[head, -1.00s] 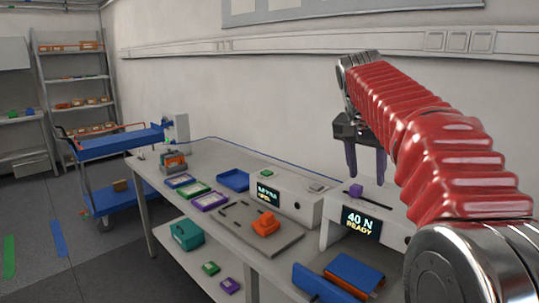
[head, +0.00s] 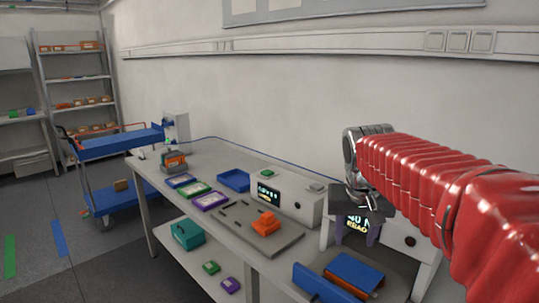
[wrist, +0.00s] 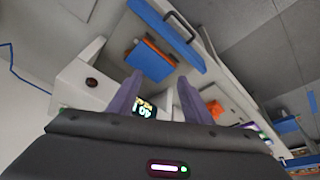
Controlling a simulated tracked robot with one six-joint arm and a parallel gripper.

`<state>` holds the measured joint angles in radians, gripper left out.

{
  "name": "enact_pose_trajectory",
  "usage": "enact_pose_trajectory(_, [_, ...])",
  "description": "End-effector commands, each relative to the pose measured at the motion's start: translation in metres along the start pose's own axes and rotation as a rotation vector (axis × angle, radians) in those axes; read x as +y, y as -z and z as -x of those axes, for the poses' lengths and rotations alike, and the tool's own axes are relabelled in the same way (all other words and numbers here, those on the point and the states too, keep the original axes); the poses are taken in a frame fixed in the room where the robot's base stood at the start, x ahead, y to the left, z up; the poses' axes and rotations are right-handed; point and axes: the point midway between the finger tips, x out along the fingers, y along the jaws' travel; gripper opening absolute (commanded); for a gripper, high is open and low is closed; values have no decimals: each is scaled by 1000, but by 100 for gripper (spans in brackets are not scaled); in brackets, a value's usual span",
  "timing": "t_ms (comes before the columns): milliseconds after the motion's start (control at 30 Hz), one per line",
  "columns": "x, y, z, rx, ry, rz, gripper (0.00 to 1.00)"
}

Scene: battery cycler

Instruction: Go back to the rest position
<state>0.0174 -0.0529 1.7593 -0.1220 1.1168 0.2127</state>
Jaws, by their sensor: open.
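My gripper (head: 357,232) is in front of the white tester box (head: 421,252) on the bench, whose lit display it partly covers in the head view. In the wrist view its two purple fingers (wrist: 158,103) stand apart with nothing between them but the display (wrist: 144,108) behind. My red-sleeved arm reaches in from the right edge of the head view. The top of the tester box is mostly hidden behind my gripper and arm.
A second white box (head: 280,196) stands left of my gripper. A grey plate (head: 238,228) holds an orange block (head: 264,227). A blue flap (head: 322,285) and blue-orange bin (head: 354,272) are at the front. A blue cart (head: 115,145) stands beyond the bench's far end.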

Motion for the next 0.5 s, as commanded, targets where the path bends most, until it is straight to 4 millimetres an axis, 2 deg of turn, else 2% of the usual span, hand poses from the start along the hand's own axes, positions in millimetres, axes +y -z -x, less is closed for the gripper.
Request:
enact_pose_trajectory(33, [0, -16, 0, 2, 11, 20, 45])
enact_pose_trajectory(100, [-1, -36, -2, 6, 24, 49, 45])
enact_pose_trajectory(500, [-1, -145, -15, 42, 86, 157, 45])
